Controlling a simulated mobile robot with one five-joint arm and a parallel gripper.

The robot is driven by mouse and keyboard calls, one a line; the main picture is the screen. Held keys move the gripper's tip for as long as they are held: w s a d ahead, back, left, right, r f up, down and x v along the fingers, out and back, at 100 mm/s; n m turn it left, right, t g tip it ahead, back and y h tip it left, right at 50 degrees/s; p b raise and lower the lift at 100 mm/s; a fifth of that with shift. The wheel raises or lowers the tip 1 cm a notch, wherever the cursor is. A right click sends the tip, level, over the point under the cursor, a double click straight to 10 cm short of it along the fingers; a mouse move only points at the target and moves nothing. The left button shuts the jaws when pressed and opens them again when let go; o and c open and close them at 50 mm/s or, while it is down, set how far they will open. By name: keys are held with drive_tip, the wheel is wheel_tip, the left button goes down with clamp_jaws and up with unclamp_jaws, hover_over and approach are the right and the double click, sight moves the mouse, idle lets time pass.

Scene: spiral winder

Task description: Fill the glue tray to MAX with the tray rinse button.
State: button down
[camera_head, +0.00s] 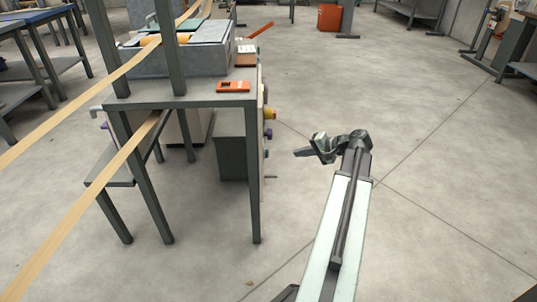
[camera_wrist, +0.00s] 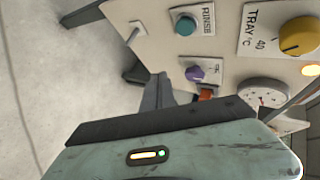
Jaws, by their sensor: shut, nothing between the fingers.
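The machine's side panel (camera_wrist: 150,50) fills the upper wrist view. A round teal button (camera_wrist: 185,24) sits beside a label that seems to read RINSE; in the head view the teal button (camera_head: 267,154) is low on the panel's edge. My gripper (camera_head: 304,152) is shut and empty, pointing left toward the panel with a gap to the teal button. In the wrist view its dark fingers (camera_wrist: 160,90) lie in front of the panel, below the teal button. I cannot make out the glue tray's level or a MAX mark.
A yellow knob (camera_wrist: 299,36) marked TRAY, a purple knob (camera_wrist: 195,73), a round gauge (camera_wrist: 264,93) and a lit lamp (camera_wrist: 311,70) share the panel. A metal bar (camera_wrist: 134,32) sticks out. An orange device (camera_head: 233,87) lies on the machine's table.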

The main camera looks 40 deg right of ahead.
sight(267, 153)
drive_tip(key=w+a, duration=0.5)
drive_tip(key=a, duration=0.1)
idle(2.1)
drive_tip(key=shift+w+a, duration=0.25)
drive_tip(key=shift+w+a, duration=0.3)
drive_tip(key=shift+a, duration=0.05)
idle(4.7)
